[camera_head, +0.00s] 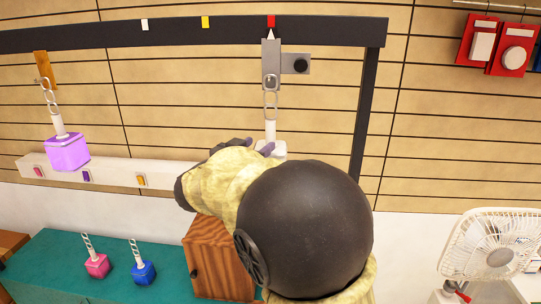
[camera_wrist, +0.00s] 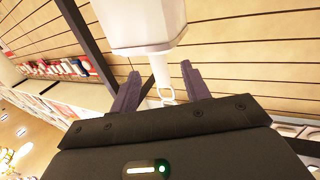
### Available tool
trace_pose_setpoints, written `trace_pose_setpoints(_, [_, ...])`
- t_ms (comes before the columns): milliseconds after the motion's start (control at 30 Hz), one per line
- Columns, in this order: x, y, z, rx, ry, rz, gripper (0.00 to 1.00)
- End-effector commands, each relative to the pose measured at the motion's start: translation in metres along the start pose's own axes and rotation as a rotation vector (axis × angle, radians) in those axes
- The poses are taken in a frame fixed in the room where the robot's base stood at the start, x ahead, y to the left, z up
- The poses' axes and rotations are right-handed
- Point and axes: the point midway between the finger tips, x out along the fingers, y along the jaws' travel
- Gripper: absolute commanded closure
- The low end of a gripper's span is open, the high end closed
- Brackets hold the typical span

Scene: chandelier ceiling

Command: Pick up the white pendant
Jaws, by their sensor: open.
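The white pendant (camera_head: 279,149) hangs upright by its chain from a grey bracket (camera_head: 271,63) under the red marker on the dark rail. My arm hides the lower part of its body in the head view. My gripper (camera_head: 262,147) is at the pendant's height, with its purple fingers close beside the body. In the wrist view the pendant's body (camera_wrist: 138,24) fills the top, and its neck and chain links show between the open fingers (camera_wrist: 160,72). Whether the fingers touch it I cannot tell.
A purple pendant (camera_head: 68,152) hangs from an orange bracket at the left. Pink (camera_head: 97,265) and blue (camera_head: 143,272) pendants rest on the teal table (camera_head: 52,259). A wooden box (camera_head: 212,262) stands below my arm. A white fan (camera_head: 492,246) is at the right.

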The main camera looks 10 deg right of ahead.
Motion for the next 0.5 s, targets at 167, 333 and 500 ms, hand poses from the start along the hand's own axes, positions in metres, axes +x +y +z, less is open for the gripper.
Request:
trace_pose_setpoints(167, [0.0146, 0.0002, -0.0002, 0.0, -0.001, 0.0, 0.53])
trace_pose_setpoints(333, [0.0145, 0.0001, 0.0003, 0.001, 0.0, 0.0, 0.53])
trace_pose_setpoints(500, [0.017, 0.0006, -0.0012, 0.0, 0.0, 0.001, 0.53])
